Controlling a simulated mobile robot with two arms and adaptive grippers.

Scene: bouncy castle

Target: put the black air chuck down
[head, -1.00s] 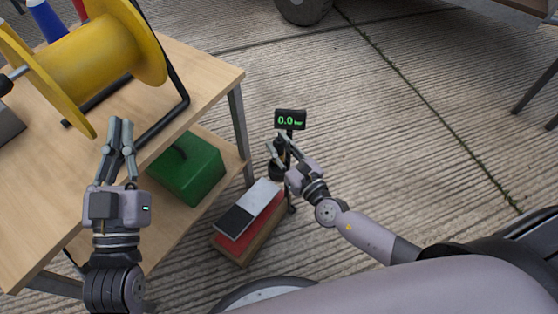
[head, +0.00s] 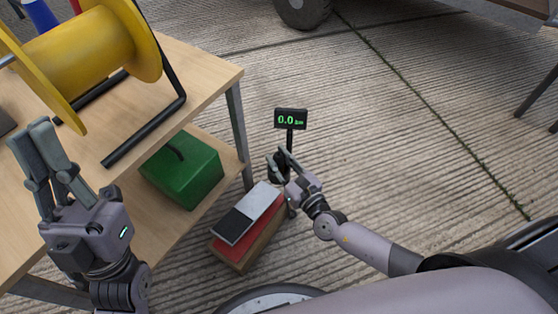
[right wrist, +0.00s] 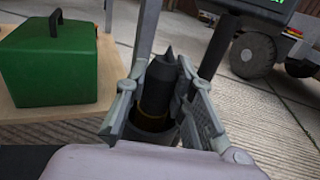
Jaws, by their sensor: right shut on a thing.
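The black air chuck (right wrist: 158,88) is between the fingers of my right gripper (right wrist: 158,75) in the right wrist view, pointed end up. A grey round holder (right wrist: 150,133) shows around its lower part; I cannot tell whether the chuck rests in it. In the head view my right gripper (head: 277,162) is shut on the chuck beside the post of a stand with a display (head: 291,119) reading 0.0 bar. My left gripper (head: 28,133) is over the table at the left, holding nothing visible; its finger gap is unclear.
A wooden table (head: 205,75) carries a yellow hose reel (head: 85,58). A green box (head: 183,170) sits on its lower shelf. A red and wooden block with a grey and black top (head: 248,228) stands by the stand. Concrete floor (head: 380,130) is clear to the right.

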